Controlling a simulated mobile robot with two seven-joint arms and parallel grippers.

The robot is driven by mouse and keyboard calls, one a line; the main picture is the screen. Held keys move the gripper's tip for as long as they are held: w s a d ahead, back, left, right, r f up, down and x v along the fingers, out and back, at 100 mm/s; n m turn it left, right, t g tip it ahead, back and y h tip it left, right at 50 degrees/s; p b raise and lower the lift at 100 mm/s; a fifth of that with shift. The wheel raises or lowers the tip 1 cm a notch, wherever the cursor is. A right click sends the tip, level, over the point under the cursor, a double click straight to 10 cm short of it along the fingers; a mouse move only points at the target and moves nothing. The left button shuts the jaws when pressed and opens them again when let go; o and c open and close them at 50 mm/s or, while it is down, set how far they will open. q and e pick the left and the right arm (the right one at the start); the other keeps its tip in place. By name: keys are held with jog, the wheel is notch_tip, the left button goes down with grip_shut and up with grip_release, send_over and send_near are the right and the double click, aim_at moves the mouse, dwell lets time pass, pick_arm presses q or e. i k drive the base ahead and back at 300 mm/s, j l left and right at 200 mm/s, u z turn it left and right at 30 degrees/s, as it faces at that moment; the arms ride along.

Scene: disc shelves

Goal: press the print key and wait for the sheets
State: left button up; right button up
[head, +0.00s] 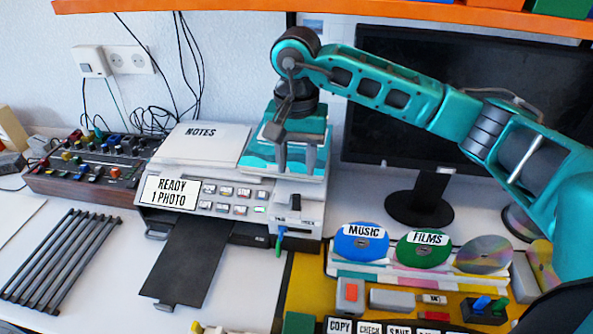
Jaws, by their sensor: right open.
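The printer (300,255) stands on the desk left of centre. Its display (172,193) reads "READY 1 PHOTO". Two rows of small keys (225,202) sit right of the display; their labels are mostly too small to read. One key at the lower right (260,210) looks pink. The black output tray (190,262) reaches forward, with no sheet on it. My right gripper (297,168) points down over the right part of the printer, behind the keys. Its two fingers are apart with nothing seen between them. My left gripper is out of view.
Paper marked NOTES (202,146) lies on the printer's top. A mixer (85,170) stands to the left, with a dark rack (60,258) in front. Discs, including MUSIC (362,243) and FILMS (424,250), stand at right. A monitor (440,110) is behind my right arm.

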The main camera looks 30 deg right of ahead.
aim_at(239, 209)
jog(key=k, duration=1)
